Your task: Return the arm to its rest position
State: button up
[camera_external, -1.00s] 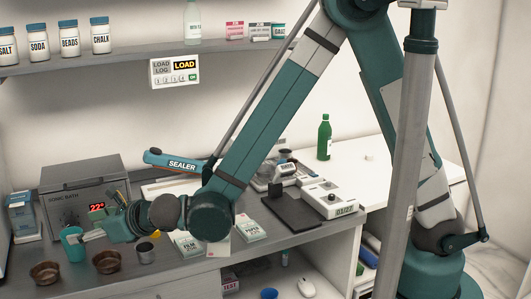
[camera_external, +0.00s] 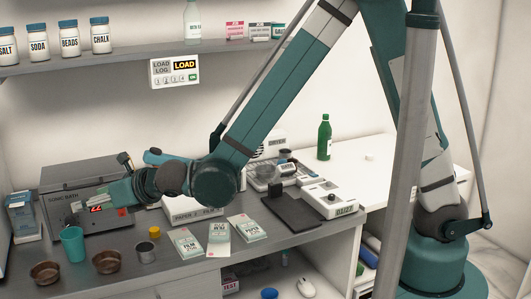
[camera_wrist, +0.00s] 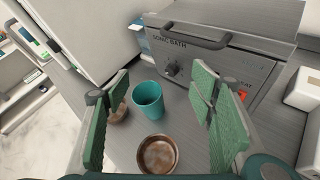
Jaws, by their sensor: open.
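My gripper (camera_external: 88,203) is at the left in the external view, in front of the sonic bath (camera_external: 62,176) and above the counter. In the wrist view my gripper (camera_wrist: 162,105) shows two green-padded fingers spread wide with nothing held between them. A teal cup (camera_external: 73,244) stands upright on the counter below the fingers, apart from them. It also shows in the wrist view (camera_wrist: 148,103), between the fingers. My arm reaches from its base at the right across the counter.
Two brown bowls (camera_external: 46,272) (camera_external: 108,262) and a small metal cup (camera_external: 146,251) stand near the counter's front edge. Film packets (camera_external: 186,242), a dark pad (camera_external: 291,211) and a green bottle (camera_external: 324,137) are further right. A shelf with jars (camera_external: 68,38) runs above.

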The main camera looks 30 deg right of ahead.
jog(key=w+d+r+m+p, duration=0.4)
jog(key=w+d+r, duration=0.15)
jog(key=r, duration=0.25)
jog(key=w+d+r+m+h, duration=0.2)
jog(key=d+m, duration=0.3)
jog(key=d, duration=0.6)
jog(key=w+d+r+m+h, duration=0.1)
jog(key=w+d+r+m, duration=0.3)
jog(key=d, duration=0.8)
jog(key=w+d+r+m+h, duration=0.1)
jog(key=d+m+h, duration=0.1)
jog(key=d+m, duration=0.65)
jog(key=s+d+r+m+h, duration=0.1)
jog(key=s+d+m, duration=0.35)
jog(key=d, duration=0.75)
jog(key=s+d+m+h, duration=0.25)
jog(key=d+m, duration=0.25)
jog(key=d, duration=0.8)
jog(key=s+d+f+m+g, duration=0.2)
jog(key=s+d+m, duration=0.9)
jog(key=s+d, duration=0.3)
jog(key=shift+f+h+p, duration=0.3)
jog(key=shift+f+h, duration=0.1)
jog(key=shift+h, duration=0.05)
